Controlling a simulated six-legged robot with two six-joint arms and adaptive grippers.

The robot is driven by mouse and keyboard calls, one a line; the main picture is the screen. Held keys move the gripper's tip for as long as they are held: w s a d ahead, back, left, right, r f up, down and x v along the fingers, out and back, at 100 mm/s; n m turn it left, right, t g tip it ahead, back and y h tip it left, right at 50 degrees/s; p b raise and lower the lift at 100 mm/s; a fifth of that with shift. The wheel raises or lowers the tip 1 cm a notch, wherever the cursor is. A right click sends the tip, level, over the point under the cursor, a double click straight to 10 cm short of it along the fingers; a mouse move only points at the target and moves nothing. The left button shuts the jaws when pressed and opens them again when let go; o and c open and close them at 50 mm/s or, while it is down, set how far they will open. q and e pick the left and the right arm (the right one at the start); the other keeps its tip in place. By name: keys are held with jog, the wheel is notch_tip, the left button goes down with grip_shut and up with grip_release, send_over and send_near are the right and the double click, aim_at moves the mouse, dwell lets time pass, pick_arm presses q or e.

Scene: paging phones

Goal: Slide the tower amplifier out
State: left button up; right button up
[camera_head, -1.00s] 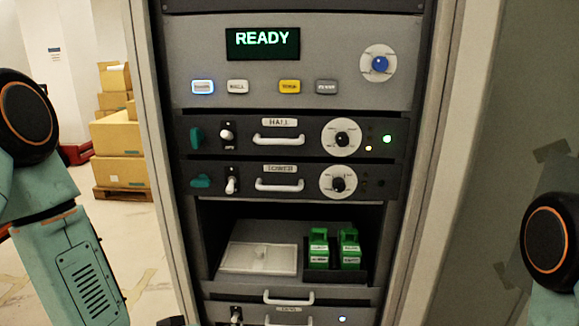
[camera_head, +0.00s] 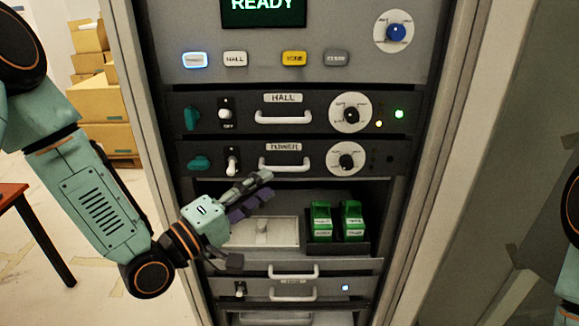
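The tower amplifier (camera_head: 310,159) is the dark rack unit labelled TOWER, in the middle of the rack and flush with the unit above. It has a white handle (camera_head: 285,164), a teal latch (camera_head: 199,163) lying sideways, a toggle switch (camera_head: 232,165) and a round dial (camera_head: 347,160). Its small lamps at the right are dark. My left gripper (camera_head: 253,216) is in front of the rack, below and left of the handle and apart from it. Its fingers are spread and nothing shows between them. My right gripper is out of view; only part of my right arm shows at the right edge.
The HALL amplifier (camera_head: 310,109) sits directly above with a lit green lamp. Below is an open bay with a white tray (camera_head: 283,230) and green modules (camera_head: 337,222). Another unit with handles (camera_head: 293,271) is lower. Rack posts flank both sides; a red table (camera_head: 12,195) stands left.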

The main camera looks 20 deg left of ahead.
aim_at(283, 170)
pick_arm(q)
jog(key=x, duration=0.7)
jog(key=shift+p, duration=0.35)
jog(key=shift+w+a, duration=0.1)
jog(key=shift+w, duration=0.05)
jog(key=shift+w, duration=0.15)
jog(key=shift+d, duration=0.25)
jog(key=shift+c, duration=1.2)
jog(key=shift+a, duration=0.15)
grip_shut()
jog(key=shift+r, duration=0.1)
